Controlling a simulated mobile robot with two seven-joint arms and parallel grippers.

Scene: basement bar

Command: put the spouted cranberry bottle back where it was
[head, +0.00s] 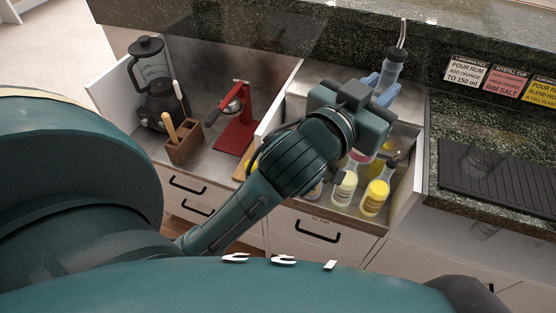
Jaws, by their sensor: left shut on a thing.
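My left gripper (384,91) is shut on a bottle (394,67) with a thin metal pour spout. The bottle's upper part rises above the fingers with the spout up, in front of the dark stone backsplash. My gripper and wrist hide its middle, and I cannot read its label. A pinkish-red patch shows just below the gripper; I cannot tell if it belongs to the held bottle or another one. The gripper is over the metal bottle well (405,140). My right gripper is not in view.
Bottles with yellow labels (376,197) stand in the well's front part, partly behind my forearm. A black blender (154,85), a red press (234,120) and a wooden holder (184,145) stand left. A ribbed black mat (500,182) with a clear glass (480,160) lies right.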

